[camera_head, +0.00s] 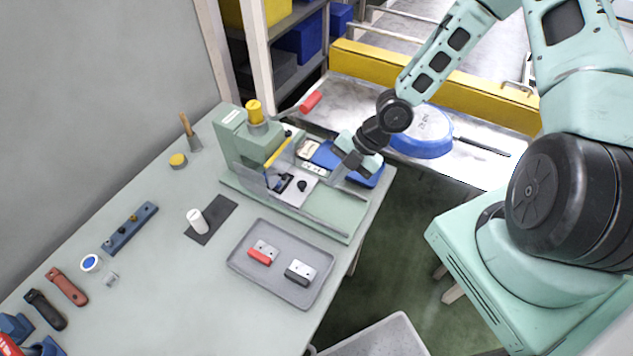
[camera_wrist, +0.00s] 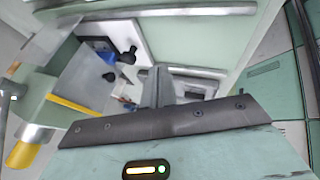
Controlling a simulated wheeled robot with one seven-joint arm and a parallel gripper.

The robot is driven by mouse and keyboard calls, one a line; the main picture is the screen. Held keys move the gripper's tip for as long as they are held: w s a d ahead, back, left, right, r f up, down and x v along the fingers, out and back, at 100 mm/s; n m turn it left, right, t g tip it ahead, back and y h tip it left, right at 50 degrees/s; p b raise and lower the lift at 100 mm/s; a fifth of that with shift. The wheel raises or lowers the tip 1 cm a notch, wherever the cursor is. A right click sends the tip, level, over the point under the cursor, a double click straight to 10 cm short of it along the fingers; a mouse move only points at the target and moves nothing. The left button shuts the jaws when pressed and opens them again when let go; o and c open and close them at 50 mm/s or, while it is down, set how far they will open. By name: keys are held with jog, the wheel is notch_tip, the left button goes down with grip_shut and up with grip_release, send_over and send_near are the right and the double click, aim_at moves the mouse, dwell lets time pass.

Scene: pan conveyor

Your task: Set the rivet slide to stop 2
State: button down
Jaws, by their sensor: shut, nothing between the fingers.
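The knob also shows in the wrist view (camera_wrist: 129,57), left of my fingers. I cannot read the stop marks. My gripper (camera_wrist: 163,84) is shut and empty, over the right part of the fixture, apart from the knob. In the head view its fingertips are hard to make out beside the dark wrist.
A grey tray (camera_head: 240,264) with a red and a dark block lies in front of the fixture. A white cylinder (camera_head: 197,221) stands on a dark mat to the left. A blue pan (camera_head: 421,148) lies on the conveyor behind my wrist. Metal rails (camera_wrist: 182,12) flank the fixture's bed.

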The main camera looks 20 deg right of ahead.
jog(key=shift+x, duration=1.1)
jog(key=shift+w+a+p, duration=0.6)
jog(key=shift+w+a, duration=0.25)
jog(key=shift+w, duration=0.05)
jog(key=shift+w+a+f, duration=0.3)
jog(key=shift+w+a, duration=0.2)
